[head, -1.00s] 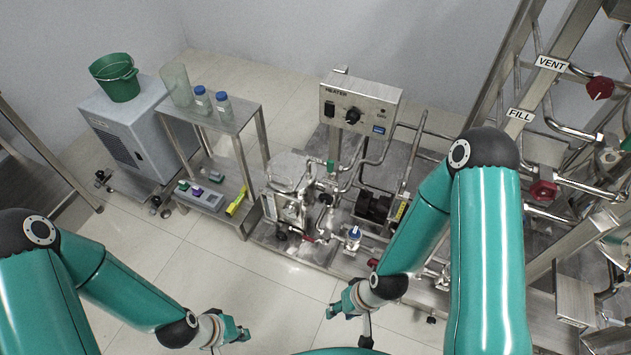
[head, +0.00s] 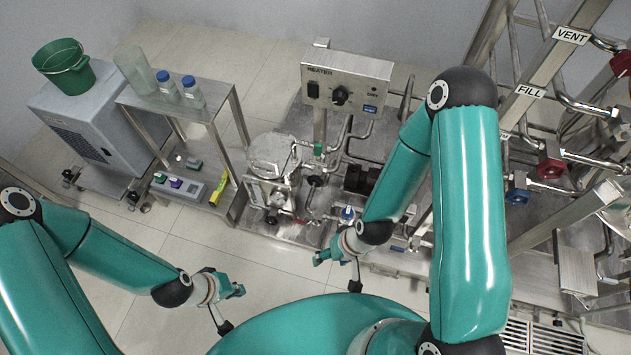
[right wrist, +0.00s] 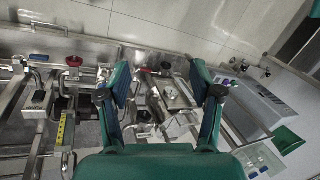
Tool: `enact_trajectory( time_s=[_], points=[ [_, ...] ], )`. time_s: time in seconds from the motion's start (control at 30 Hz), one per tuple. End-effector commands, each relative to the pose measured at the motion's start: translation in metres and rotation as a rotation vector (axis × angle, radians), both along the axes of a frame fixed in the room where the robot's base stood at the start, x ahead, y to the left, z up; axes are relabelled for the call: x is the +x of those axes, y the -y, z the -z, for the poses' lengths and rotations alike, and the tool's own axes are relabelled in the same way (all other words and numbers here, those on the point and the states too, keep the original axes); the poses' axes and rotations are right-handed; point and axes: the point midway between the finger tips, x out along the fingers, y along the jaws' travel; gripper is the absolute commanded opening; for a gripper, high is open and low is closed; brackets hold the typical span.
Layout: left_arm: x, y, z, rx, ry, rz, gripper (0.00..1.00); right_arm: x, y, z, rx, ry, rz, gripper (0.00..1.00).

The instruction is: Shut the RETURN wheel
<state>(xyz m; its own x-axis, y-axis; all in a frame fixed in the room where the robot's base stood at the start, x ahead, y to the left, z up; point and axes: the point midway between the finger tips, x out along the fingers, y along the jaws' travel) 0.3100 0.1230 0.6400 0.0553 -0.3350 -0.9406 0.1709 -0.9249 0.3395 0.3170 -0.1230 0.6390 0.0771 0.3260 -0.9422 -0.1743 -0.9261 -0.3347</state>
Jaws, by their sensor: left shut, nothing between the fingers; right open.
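No label reading RETURN is legible. On the pipe rack at the right of the head view, a red wheel (head: 622,63) sits near the VENT label (head: 571,36). Another red wheel (head: 550,168) is lower, below the FILL label (head: 530,91). A blue wheel (head: 517,190) sits beside it, partly hidden; which line it serves I cannot tell. My left gripper (head: 238,291) is shut and empty above the floor. My right gripper (head: 322,257) is open and empty, in front of the skid and apart from the wheels. Its spread fingers also show in the right wrist view (right wrist: 163,85).
The skid carries a heater box (head: 346,84) and a steel vessel (head: 274,155). A steel cart (head: 188,110) with bottles and a grey cabinet (head: 95,125) with a green bucket (head: 63,66) stand left. The floor between my arms and the cart is clear.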

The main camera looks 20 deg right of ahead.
Motion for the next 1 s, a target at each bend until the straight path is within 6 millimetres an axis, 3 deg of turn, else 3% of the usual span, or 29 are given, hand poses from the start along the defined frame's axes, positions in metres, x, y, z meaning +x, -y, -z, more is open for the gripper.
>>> enact_trajectory(
  time_s=[0.1, 0.17, 0.4, 0.6, 0.8, 1.0],
  points=[
    [0.0, 0.0, 0.028, 0.0, 0.0, 0.0, 0.0, 0.02, -0.006, 0.032, -0.028, 0.06, 0.031, 0.86],
    [0.0, 0.0, 0.045, 0.0, 0.0, 0.0, 0.0, 0.038, -0.008, 0.053, -0.052, 0.113, 0.055, 0.86],
    [0.0, 0.0, 0.137, 0.0, 0.0, 0.0, 0.0, 0.13, -0.011, 0.146, -0.219, 0.43, 0.197, 0.86],
    [0.0, 0.0, 0.216, 0.0, 0.0, 0.0, 0.0, 0.192, -0.011, 0.198, -0.403, 0.729, 0.32, 0.86],
    [0.0, 0.0, 0.29, 0.0, 0.0, 0.0, 0.0, 0.22, -0.016, 0.227, -0.61, 1.015, 0.427, 0.86],
    [0.0, 0.0, 0.34, 0.0, 0.0, 0.0, 0.0, 0.219, -0.025, 0.235, -0.785, 1.226, 0.503, 0.86]
  ],
)
